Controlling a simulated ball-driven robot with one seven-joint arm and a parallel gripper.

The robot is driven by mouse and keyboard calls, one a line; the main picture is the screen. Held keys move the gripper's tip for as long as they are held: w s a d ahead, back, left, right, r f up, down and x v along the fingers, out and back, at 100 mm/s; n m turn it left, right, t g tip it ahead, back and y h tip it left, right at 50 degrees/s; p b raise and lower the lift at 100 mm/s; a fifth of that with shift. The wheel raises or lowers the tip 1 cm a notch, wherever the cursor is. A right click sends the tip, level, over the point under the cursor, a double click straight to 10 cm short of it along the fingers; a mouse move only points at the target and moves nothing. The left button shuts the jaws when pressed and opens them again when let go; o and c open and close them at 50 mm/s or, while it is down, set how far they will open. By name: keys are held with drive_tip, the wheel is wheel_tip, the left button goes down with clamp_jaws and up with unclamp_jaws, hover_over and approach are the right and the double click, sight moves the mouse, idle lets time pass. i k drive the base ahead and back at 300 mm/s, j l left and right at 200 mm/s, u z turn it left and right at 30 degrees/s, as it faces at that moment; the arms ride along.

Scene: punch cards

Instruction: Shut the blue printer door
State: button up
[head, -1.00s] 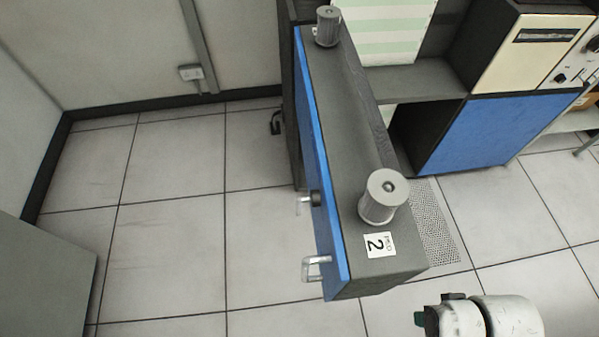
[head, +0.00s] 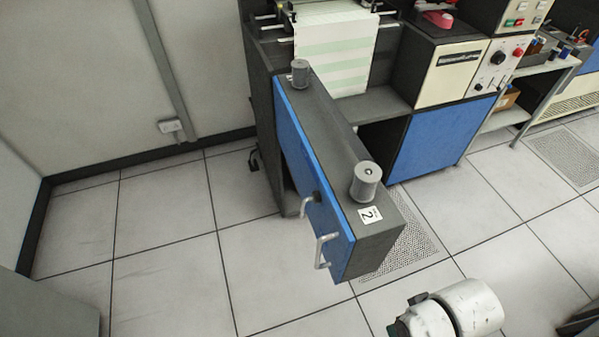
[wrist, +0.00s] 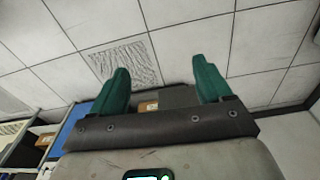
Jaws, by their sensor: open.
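The blue printer door (head: 303,160) stands open in the head view, jutting from the dark printer (head: 262,120) toward me. It is a thick grey-topped door with a blue face on its left side. Two pale handles (head: 322,250) stick out from the blue face near its free end. Two grey cylindrical knobs (head: 367,181) and a label with a "2" (head: 370,216) are on its top. My gripper (wrist: 160,70) is open and empty in the wrist view, with two green fingers apart. In the head view my arm is at the lower right, clear of the door.
Striped paper (head: 335,50) hangs at the printer. A cabinet with a blue front (head: 440,135) stands to its right. A grey box (head: 45,310) is at the lower left. Tiled floor is clear left of the door and between it and my arm.

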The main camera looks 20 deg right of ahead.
sight(322, 152)
drive_tip(key=i+j, duration=0.1)
drive_tip(key=j, duration=0.35)
drive_tip(key=i+j, duration=0.15)
drive_tip(key=j, duration=0.25)
drive_tip(key=i+j, duration=0.1)
drive_tip(key=j, duration=0.35)
drive_tip(key=z, duration=0.05)
